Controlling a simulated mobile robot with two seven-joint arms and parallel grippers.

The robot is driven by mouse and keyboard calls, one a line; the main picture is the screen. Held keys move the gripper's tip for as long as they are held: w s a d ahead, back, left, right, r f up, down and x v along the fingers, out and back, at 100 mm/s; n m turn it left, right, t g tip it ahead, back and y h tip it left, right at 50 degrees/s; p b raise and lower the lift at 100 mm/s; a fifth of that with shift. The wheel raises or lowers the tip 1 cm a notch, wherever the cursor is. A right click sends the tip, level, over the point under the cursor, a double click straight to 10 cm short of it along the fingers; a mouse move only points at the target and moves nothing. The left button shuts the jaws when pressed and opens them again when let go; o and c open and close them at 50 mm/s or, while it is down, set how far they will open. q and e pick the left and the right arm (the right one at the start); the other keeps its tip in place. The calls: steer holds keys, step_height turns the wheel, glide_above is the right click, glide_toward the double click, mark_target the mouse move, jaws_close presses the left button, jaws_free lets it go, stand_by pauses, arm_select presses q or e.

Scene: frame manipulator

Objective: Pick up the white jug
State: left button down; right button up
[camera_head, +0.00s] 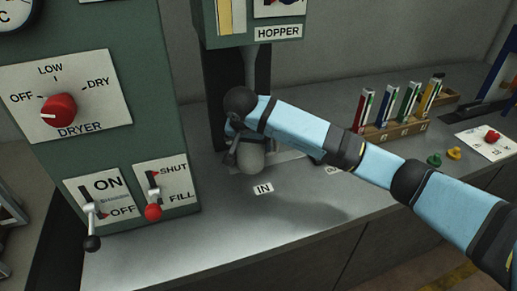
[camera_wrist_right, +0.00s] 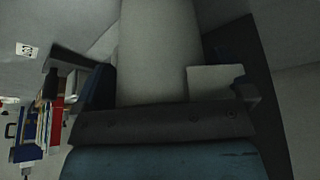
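The white jug (camera_head: 251,158) stands on the grey bench under the hopper, partly hidden behind my right gripper (camera_head: 232,140). In the head view only its pale rounded lower part shows clearly. In the right wrist view, a tall pale cylinder, likely the jug (camera_wrist_right: 160,50), lies between the two dark fingers of my right gripper (camera_wrist_right: 172,88). A pale block (camera_wrist_right: 214,79) shows beside it near the right finger; I cannot tell if it is a handle. I cannot tell whether the fingers press on the jug. My left gripper is out of view.
A green panel with a red dryer knob (camera_head: 59,110) and two levers (camera_head: 153,211) stands at left. The hopper housing (camera_head: 250,22) is above the gripper. A rack (camera_head: 395,128) of coloured tubes stands at right. The bench front is clear around the IN label (camera_head: 263,188).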

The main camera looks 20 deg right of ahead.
steer(key=c, duration=0.9)
steer(key=shift+r, duration=0.1)
